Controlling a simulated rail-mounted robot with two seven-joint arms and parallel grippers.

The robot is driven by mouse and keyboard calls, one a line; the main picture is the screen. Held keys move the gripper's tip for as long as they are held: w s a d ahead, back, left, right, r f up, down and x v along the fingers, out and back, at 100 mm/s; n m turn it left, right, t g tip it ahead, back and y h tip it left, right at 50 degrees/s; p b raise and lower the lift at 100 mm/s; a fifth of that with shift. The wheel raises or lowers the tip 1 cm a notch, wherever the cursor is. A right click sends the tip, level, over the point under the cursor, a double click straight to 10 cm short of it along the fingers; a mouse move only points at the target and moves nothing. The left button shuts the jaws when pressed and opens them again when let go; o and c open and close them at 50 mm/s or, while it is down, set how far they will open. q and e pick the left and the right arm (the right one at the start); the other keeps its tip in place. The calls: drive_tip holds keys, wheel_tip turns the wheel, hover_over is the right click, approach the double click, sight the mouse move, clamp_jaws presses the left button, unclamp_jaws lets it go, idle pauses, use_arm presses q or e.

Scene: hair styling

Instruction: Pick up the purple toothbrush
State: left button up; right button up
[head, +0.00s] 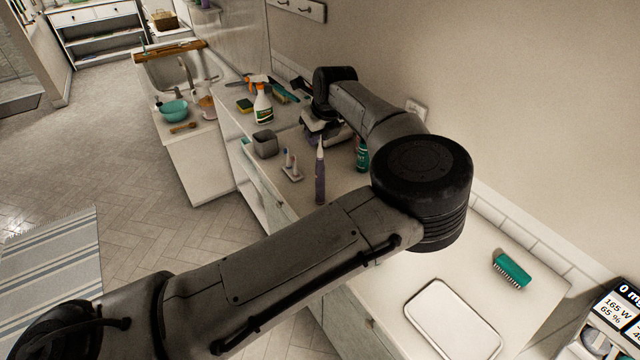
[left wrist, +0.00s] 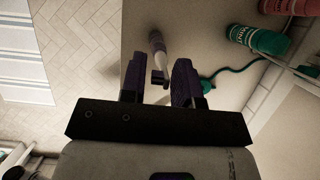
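The purple toothbrush (head: 320,177) stands upright on the counter near its front edge, with a purple body and a pale, narrow top. It also shows in the left wrist view (left wrist: 156,42), at the far side of the gap between my fingers. My right gripper is not in view.
A green bottle (head: 362,156) stands right of the toothbrush, and a red bottle (left wrist: 290,6) shows in the left wrist view. A white tray (head: 451,318) and green brush (head: 512,270) lie nearer.

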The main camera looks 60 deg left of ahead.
use_arm(q)
clamp_jaws()
